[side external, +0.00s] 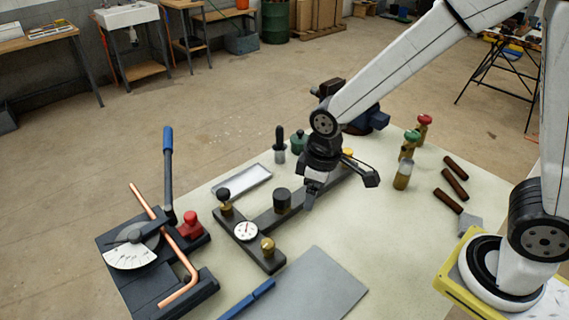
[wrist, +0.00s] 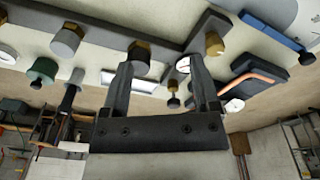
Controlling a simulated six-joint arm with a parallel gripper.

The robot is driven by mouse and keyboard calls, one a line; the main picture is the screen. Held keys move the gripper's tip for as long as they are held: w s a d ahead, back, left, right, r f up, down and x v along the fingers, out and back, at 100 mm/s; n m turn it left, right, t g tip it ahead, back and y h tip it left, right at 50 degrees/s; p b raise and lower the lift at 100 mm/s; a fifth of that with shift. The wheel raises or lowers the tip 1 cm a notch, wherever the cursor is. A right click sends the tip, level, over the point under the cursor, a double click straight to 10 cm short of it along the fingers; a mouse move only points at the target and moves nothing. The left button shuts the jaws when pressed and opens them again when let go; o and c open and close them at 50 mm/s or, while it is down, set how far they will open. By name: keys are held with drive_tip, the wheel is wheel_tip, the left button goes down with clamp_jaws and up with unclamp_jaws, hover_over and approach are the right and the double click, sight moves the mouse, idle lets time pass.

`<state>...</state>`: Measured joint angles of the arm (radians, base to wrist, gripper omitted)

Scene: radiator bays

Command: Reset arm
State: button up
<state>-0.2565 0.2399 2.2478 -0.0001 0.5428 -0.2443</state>
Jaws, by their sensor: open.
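My gripper (side external: 340,188) hangs above the table, over the dark bar fixture, with its two fingers spread and nothing between them. In the wrist view my gripper (wrist: 163,75) also shows spread, empty fingers. The dark bar fixture (side external: 262,222) lies on the pale worktop (side external: 405,245) and carries a round gauge (side external: 245,231), a black cylinder (side external: 282,200) and brass knobs. Part of the fixture is hidden behind my gripper. In the wrist view the picture is turned over, with the fixture (wrist: 100,33) across the top.
A bender (side external: 150,250) with a bent copper pipe (side external: 182,263) and an upright blue-handled lever (side external: 168,150) stands at left. A grey plate (side external: 318,285) lies in front. Bottles with red (side external: 424,122) and green tops (side external: 411,138) and brown-handled tools (side external: 455,182) are at right.

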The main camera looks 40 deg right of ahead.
drive_tip(key=s+d+m+t, duration=0.1)
drive_tip(key=s+d+m, duration=0.4)
drive_tip(key=d, duration=0.4)
drive_tip(key=shift+s+r+m, duration=0.15)
drive_tip(key=shift+s+m, duration=0.25)
drive_tip(key=shift+s, duration=0.2)
